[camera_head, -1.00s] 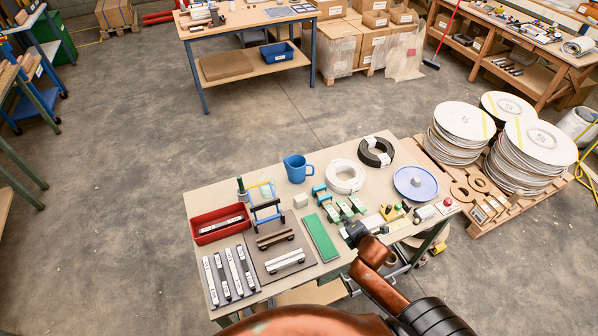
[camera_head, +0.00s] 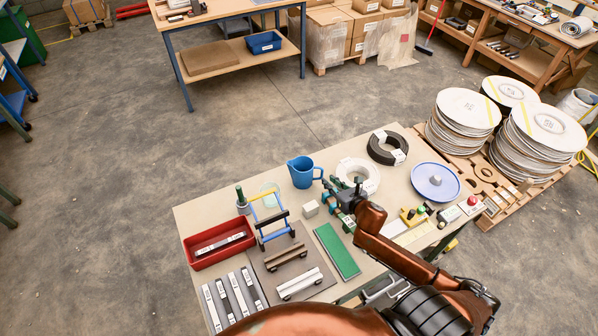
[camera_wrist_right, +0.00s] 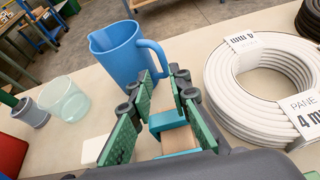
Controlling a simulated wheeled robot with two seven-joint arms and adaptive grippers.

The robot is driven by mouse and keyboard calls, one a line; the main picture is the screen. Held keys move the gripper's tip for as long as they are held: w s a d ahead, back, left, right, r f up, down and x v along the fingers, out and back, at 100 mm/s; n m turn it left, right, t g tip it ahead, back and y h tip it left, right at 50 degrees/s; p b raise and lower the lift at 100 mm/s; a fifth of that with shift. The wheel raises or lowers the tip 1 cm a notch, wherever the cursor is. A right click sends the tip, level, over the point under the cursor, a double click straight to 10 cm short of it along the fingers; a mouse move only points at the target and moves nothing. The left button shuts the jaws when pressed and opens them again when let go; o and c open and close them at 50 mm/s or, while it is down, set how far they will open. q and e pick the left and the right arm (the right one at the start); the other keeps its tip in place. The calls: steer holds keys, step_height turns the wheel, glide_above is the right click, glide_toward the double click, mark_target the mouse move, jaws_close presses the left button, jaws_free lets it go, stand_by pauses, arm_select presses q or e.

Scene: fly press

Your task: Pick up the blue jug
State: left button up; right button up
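The blue jug (camera_head: 301,174) stands upright on the beige workbench (camera_head: 215,208), its handle to the right. In the right wrist view the jug (camera_wrist_right: 122,56) is just beyond my fingers, with its handle above the gap between them. My right gripper (camera_head: 333,186) is low over the bench, in front of and to the right of the jug. In the wrist view its green-padded fingers (camera_wrist_right: 158,100) are spread apart and do not touch the jug. A teal and tan object (camera_wrist_right: 174,134) shows between them, lower down. My left gripper is out of view.
A white cable coil (camera_head: 342,169) lies right of the jug, with a black coil (camera_head: 372,151) behind it. A blue frame (camera_head: 272,233) stands nearby. The bench behind the jug is clear.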

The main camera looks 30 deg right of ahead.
mark_target(322, 174)
steer(key=shift+w+f, duration=0.2)
steer(key=shift+w, duration=0.7)
steer(key=shift+w+d+f, duration=0.3)
steer(key=shift+w, duration=0.3)
steer(key=x, duration=0.3)
steer(key=shift+w+d+f+b, duration=0.15)
steer(key=shift+d+f+b, duration=0.1)
steer(key=shift+b, duration=0.1)
steer(key=shift+w+f, duration=0.1)
steer(key=shift+w, duration=0.35)
steer(key=c, duration=0.4)
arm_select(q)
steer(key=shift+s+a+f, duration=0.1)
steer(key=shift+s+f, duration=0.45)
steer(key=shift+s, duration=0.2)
arm_select(e)
jaws_close()
